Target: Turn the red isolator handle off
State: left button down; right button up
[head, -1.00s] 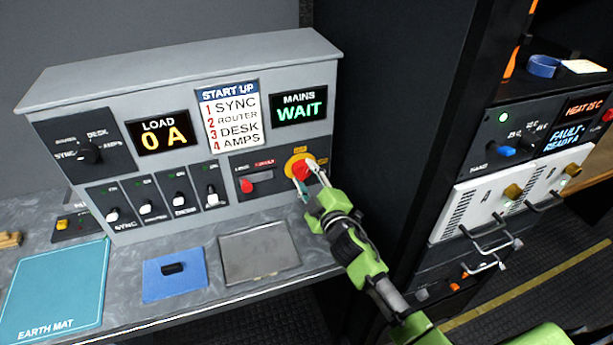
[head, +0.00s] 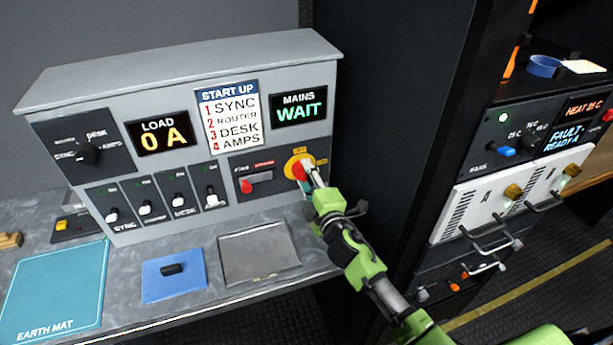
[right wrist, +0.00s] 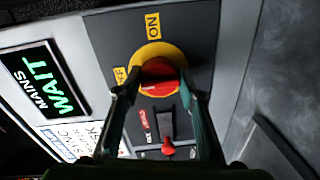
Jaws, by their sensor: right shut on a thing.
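The red isolator handle (head: 295,171) sits on a round yellow plate on the dark panel at the console's right end. It also shows in the right wrist view (right wrist: 160,72), with an ON label above the plate and an OFF label to its left there. My right gripper (head: 308,174) is at the handle, its fingers on either side of it and closed on it. The fingers (right wrist: 158,88) hide the handle's sides, and I cannot tell exactly which label it points to. My left gripper is not in view.
The MAINS display (head: 299,109) reads WAIT and the LOAD display (head: 164,134) reads 0 A. A small red switch (right wrist: 168,150) is close beside the isolator. A black cabinet (head: 385,110) stands right of the console. A grey plate (head: 258,254) lies on the worktop below.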

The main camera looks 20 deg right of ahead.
jog(key=shift+r, duration=0.1)
jog(key=o, duration=1.1)
jog(key=shift+s, duration=0.1)
jog(key=s, duration=1.1)
jog(key=shift+s+d+r, duration=0.2)
jog(key=shift+s+r, duration=0.15)
jog(key=shift+s, duration=0.05)
